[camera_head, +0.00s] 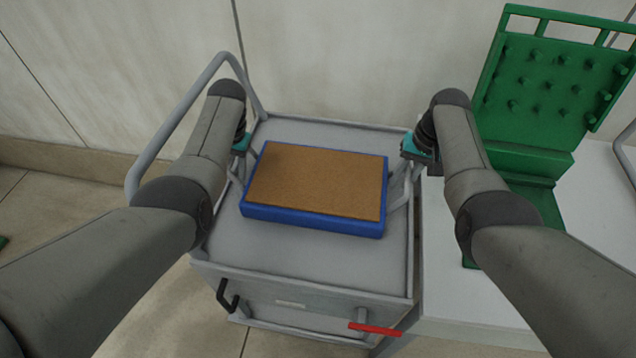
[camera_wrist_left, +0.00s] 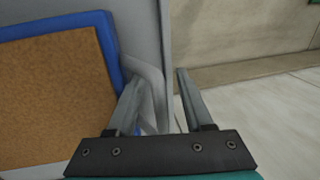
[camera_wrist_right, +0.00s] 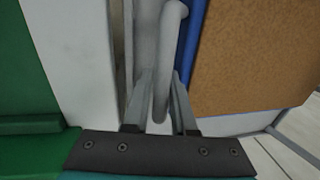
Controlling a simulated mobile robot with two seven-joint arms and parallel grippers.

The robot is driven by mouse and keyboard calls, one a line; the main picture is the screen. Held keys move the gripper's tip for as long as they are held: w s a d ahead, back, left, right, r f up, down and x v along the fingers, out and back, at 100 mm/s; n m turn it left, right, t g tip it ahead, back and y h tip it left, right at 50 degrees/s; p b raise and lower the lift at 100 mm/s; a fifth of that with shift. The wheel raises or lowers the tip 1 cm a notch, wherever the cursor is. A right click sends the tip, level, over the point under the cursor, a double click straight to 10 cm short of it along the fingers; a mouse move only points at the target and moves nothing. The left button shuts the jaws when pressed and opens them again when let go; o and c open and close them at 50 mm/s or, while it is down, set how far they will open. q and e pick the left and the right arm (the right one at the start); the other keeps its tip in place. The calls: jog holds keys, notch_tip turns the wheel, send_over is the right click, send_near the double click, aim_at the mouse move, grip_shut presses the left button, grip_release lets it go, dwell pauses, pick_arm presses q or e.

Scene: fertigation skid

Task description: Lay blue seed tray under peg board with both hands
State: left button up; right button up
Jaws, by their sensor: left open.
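The blue seed tray (camera_head: 310,221), filled with brown material, lies flat on the grey cart top. A grey bar stands at each short side of the tray. My left gripper (camera_head: 240,150) is open at the tray's left side. In the left wrist view its fingers (camera_wrist_left: 160,92) are spread, with the left one against or over the pale grey bar (camera_wrist_left: 150,82). My right gripper (camera_head: 416,158) is at the right side. In the right wrist view its fingers (camera_wrist_right: 163,92) close around the grey handle bar (camera_wrist_right: 168,50). The green peg board (camera_head: 555,85) stands tilted at the right.
The grey cart (camera_head: 300,260) has a tall tubular handle (camera_head: 178,122) at its left and a red lever (camera_head: 375,329) at its front. A white table (camera_head: 470,302) adjoins on the right and carries the peg board's green base (camera_head: 535,195). The wall is close behind.

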pick_arm(q)
jog(key=shift+f, duration=0.1)
pick_arm(e)
jog(key=shift+f, duration=0.1)
pick_arm(q)
jog(key=c, duration=0.4)
pick_arm(e)
grip_shut()
pick_arm(q)
grip_shut()
pick_arm(e)
jog(key=shift+w, duration=0.1)
dwell(0.7)
